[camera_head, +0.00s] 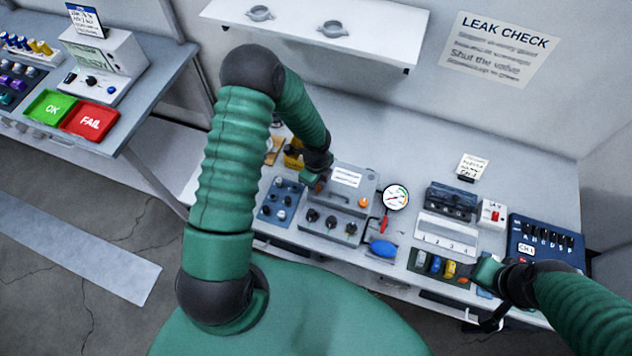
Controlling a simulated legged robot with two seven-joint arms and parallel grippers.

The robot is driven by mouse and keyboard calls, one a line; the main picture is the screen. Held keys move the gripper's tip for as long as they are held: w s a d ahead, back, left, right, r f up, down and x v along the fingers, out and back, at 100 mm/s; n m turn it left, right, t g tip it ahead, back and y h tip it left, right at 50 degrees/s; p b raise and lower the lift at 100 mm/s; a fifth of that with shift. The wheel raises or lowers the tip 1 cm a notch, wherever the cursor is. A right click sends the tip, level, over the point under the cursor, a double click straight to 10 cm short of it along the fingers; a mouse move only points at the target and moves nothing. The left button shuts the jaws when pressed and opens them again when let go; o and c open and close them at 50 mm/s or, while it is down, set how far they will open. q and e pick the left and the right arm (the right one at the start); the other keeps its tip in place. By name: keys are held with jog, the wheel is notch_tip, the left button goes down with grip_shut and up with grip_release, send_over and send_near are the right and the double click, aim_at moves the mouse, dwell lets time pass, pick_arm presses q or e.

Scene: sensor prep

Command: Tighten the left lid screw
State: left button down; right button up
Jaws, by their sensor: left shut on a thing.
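A grey box with a labelled lid (368,187) stands on the bench, with black knobs along its front. An orange screw (363,202) shows at the lid's right front corner. My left gripper (313,182) points down at the lid's left side and is shut on what appears to be the left lid screw, which the gripper hides. My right gripper (484,273) is at the right, beside a dark tray (417,268) of coloured sensors; its fingers are too small to tell open from shut.
A pressure gauge (396,197) and a blue bulb (382,248) are right of the box. A blue panel of knobs (268,212) stands close on its left. A rack (447,228) and a blue case (543,240) fill the right. A shelf (385,45) overhangs the back.

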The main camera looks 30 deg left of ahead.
pick_arm(q)
jog(key=shift+w+m, duration=0.15)
jog(key=shift+m, duration=0.55)
jog(key=c, duration=1.5)
grip_release()
jog(key=o, duration=0.3)
jog(key=shift+o, duration=0.2)
notch_tip(320, 180, up, 17)
jog(key=shift+f, duration=0.15)
